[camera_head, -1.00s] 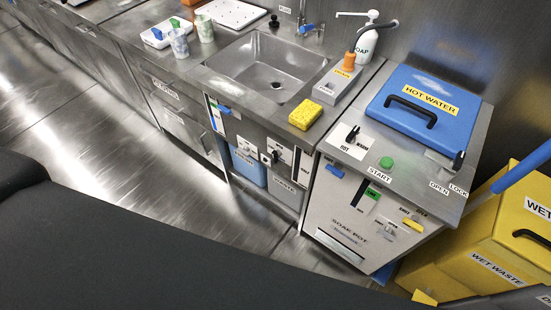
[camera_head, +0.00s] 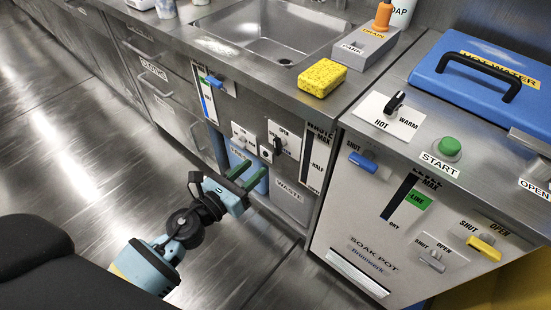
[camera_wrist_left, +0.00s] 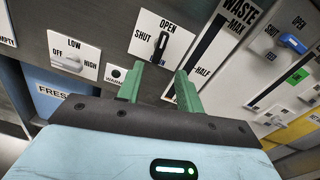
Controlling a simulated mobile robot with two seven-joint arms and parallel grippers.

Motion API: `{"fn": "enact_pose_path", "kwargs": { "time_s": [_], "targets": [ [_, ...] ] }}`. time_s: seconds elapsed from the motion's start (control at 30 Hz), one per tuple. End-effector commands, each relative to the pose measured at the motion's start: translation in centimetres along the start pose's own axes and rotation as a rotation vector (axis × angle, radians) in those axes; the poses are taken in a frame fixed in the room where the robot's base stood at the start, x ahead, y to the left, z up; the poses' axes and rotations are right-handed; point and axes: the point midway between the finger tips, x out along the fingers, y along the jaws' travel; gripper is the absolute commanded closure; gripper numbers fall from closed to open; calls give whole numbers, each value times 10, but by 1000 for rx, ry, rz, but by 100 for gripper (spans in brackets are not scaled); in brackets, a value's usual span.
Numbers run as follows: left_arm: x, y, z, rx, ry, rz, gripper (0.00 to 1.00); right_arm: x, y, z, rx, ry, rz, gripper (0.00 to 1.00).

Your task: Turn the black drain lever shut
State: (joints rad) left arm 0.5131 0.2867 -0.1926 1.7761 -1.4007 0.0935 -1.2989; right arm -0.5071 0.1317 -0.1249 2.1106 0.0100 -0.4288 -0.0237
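The black drain lever (camera_head: 278,147) sits on a white plate marked OPEN and SHUT on the front of the sink cabinet. In the left wrist view the lever (camera_wrist_left: 160,45) stands roughly upright, its upper end below the word OPEN, with SHUT to its left. My left gripper (camera_head: 256,168) is in front of the cabinet, just below and left of the lever in the head view. Its two green fingers are apart and empty. In the left wrist view the gripper (camera_wrist_left: 156,76) points toward the lower part of the plate, with the lever beyond the fingertips. My right gripper is not in view.
A LOW/HIGH knob plate (camera_wrist_left: 75,60) is left of the drain plate; a WASTE gauge (camera_wrist_left: 215,45) is right. Below are the blue FRESH container and grey WASTE container (camera_head: 290,203). The soak pot cabinet (camera_head: 365,245) stands at right. A yellow sponge (camera_head: 322,77) lies on the counter edge.

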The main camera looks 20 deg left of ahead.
Motion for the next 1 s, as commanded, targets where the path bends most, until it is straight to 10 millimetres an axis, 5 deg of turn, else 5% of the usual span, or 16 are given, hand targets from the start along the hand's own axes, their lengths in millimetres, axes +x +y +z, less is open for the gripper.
{"fn": "enact_pose_path", "kwargs": {
  "time_s": [0.43, 1.0],
  "targets": [
    [20, 2, 2, 112, -13, -18, 64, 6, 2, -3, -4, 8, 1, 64],
    [87, 1, 1, 109, -11, -17, 64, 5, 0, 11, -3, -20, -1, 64]
  ]
}}
